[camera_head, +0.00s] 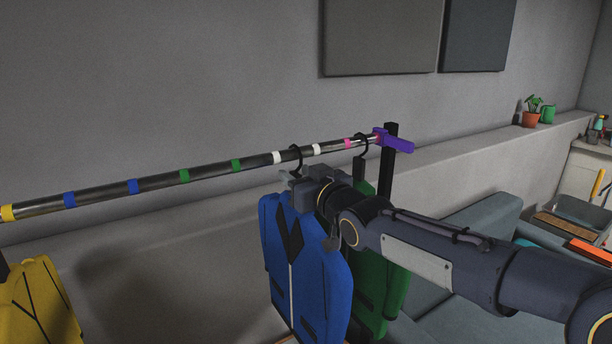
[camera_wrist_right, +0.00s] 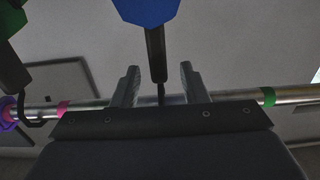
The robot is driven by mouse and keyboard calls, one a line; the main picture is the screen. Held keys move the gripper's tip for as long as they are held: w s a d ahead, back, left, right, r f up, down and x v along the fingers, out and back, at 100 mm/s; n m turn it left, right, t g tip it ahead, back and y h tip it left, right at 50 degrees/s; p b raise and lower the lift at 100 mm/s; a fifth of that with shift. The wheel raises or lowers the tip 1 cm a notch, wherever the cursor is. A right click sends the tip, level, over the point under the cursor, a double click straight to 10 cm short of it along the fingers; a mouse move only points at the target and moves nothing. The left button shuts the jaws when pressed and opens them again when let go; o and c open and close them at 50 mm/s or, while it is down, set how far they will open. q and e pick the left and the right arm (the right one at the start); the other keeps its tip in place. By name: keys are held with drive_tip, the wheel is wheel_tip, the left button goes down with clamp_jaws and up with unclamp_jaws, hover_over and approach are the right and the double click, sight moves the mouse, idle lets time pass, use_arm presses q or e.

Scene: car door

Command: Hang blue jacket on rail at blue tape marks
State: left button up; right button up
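The blue jacket (camera_head: 300,265) hangs below the rail (camera_head: 215,167). Its hanger's hook meets the rail between two white tape marks (camera_head: 277,158). Two blue tape marks (camera_head: 133,187) sit farther left on the rail, with bare rail between them. My right gripper (camera_head: 298,178) is just below the rail at the hanger's neck. In the right wrist view, its two fingers (camera_wrist_right: 157,88) stand apart on either side of the dark hanger neck, with gaps. The blue jacket's edge (camera_wrist_right: 147,10) shows at the top there. My left gripper is not in view.
A green jacket (camera_head: 393,300) hangs close to the right of the blue one, by the pink mark (camera_head: 348,143). A yellow jacket (camera_head: 38,305) is at far left. A purple end piece (camera_head: 395,143) and black post close the rail's right end. The middle rail stretch is free.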

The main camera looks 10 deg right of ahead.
clamp_jaws()
idle(0.3)
drive_tip(key=shift+r, duration=0.1)
